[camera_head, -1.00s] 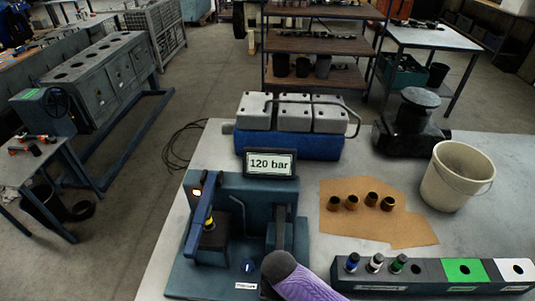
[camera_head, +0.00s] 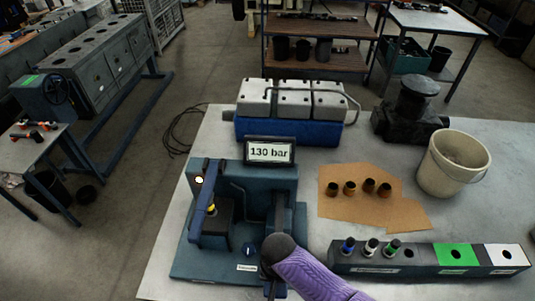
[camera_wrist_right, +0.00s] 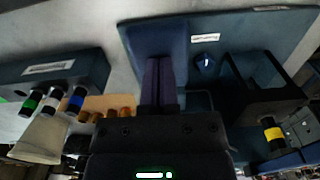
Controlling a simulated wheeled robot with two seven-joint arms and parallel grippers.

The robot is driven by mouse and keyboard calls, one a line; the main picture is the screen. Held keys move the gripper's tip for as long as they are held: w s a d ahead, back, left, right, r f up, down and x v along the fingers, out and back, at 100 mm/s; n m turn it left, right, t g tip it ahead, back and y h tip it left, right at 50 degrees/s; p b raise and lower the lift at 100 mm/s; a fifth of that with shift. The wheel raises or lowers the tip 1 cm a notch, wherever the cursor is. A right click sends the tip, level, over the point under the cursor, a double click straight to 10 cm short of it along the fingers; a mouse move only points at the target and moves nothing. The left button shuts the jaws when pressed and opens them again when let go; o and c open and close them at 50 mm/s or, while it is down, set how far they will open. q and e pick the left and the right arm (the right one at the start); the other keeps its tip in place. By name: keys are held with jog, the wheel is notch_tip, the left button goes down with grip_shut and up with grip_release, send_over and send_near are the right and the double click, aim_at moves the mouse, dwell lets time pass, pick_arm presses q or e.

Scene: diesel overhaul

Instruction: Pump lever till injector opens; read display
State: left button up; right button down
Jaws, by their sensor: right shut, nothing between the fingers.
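The blue-grey test stand (camera_head: 205,262) is on the bench. Its display (camera_head: 270,151) reads 130 bar. An injector with a yellow band (camera_head: 211,209) stands upright at its left, beside a blue bar; it also shows in the right wrist view (camera_wrist_right: 272,134). A small light (camera_head: 199,180) glows on the stand. My right gripper (camera_wrist_right: 164,62) is shut and empty, its fingertips against or just over a blue part of the stand (camera_wrist_right: 155,38). Whether this part is the lever I cannot tell. In the head view my forearm hides the fingers. My left gripper is out of view.
A dark rack (camera_head: 420,258) at right holds injectors with blue, white and green bands, plus green and white sections. A white bucket (camera_head: 453,165), a dark fixture (camera_head: 408,110) and a blue-based engine block (camera_head: 290,132) stand behind.

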jog(key=shift+f+b, duration=2.65)
jog(key=shift+f, duration=0.5)
jog(key=r+p, duration=0.9)
jog(key=shift+w, duration=0.2)
notch_tip(320, 180, up, 4)
jog(key=p, duration=0.4)
jog(key=shift+r+p, duration=0.2)
jog(key=shift+p, duration=0.15)
jog(key=shift+f, duration=0.2)
